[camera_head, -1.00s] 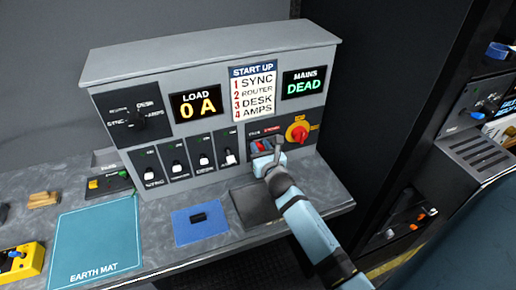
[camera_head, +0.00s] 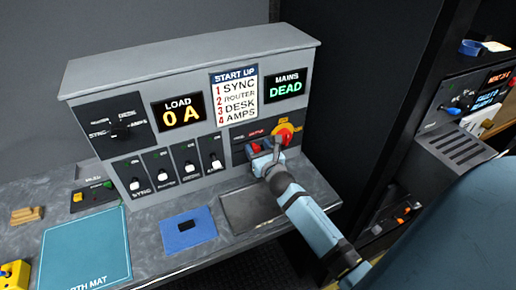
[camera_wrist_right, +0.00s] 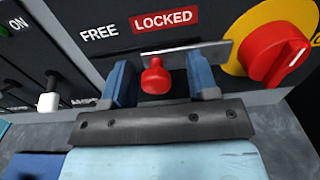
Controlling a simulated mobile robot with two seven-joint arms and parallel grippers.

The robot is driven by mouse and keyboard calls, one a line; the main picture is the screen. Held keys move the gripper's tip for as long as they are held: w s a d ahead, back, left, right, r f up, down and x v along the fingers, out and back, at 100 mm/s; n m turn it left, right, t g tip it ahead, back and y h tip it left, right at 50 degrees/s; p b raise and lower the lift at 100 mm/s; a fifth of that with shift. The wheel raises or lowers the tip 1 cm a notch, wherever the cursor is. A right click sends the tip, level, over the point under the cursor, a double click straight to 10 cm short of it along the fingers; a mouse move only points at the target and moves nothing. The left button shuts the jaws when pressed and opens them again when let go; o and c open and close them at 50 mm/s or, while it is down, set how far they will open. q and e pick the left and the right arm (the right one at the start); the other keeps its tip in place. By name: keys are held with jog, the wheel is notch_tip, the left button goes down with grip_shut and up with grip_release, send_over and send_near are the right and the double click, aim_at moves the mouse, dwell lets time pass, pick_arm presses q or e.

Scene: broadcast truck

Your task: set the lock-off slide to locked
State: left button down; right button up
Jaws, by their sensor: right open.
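The lock-off slide has a red knob (camera_wrist_right: 155,77) on a grey metal plate (camera_wrist_right: 215,50). In the wrist view the knob sits under the red LOCKED label (camera_wrist_right: 167,20), right of the word FREE (camera_wrist_right: 98,33). My right gripper (camera_wrist_right: 162,88) is open, with one blue finger on each side of the knob and a visible gap to both. In the head view my right gripper (camera_head: 262,158) is at the lower right of the panel and partly hides the slide. My left gripper is not in view.
A red rotary switch on a yellow disc (camera_wrist_right: 275,48) is close to the right finger. White-tipped toggles (camera_head: 216,163) stand to the left. The MAINS display (camera_head: 284,86) reads DEAD. A blue pad (camera_head: 188,231) and the earth mat (camera_head: 85,250) lie on the counter.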

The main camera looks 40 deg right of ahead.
jog(key=b+v, duration=0.2)
jog(key=v, duration=1.1)
jog(key=shift+s, duration=0.4)
jog(key=s+a+f+m+g+y, duration=0.1)
jog(key=a+f+m, duration=0.1)
jog(key=m, duration=0.3)
jog(key=s+a+f+m+g+y+p, duration=0.1)
jog(key=s+a+f+m, duration=0.1)
jog(key=a+m, duration=0.1)
jog(key=s+a+f+m+y, duration=0.1)
jog(key=a+f+m, duration=0.2)
jog(key=m, duration=0.3)
jog(key=shift+s+m+g+y+p, duration=0.15)
jog(key=shift+m+g+y+p, duration=0.15)
jog(key=shift+g+p, duration=0.1)
jog(key=s+a+f+m+g+y+p, duration=0.1)
jog(key=s+a+f+m+y, duration=0.1)
jog(key=m, duration=0.6)
jog(key=s+a+f+m+g+y, duration=0.2)
jog(key=s+a+f+m, duration=0.2)
jog(key=s+a+m, duration=0.2)
jog(key=a+m, duration=0.1)
jog(key=a, duration=0.1)
jog(key=shift+s+a+m+g+p, duration=0.3)
jog(key=shift+s+a+m+p, duration=0.05)
jog(key=shift+s+m, duration=0.05)
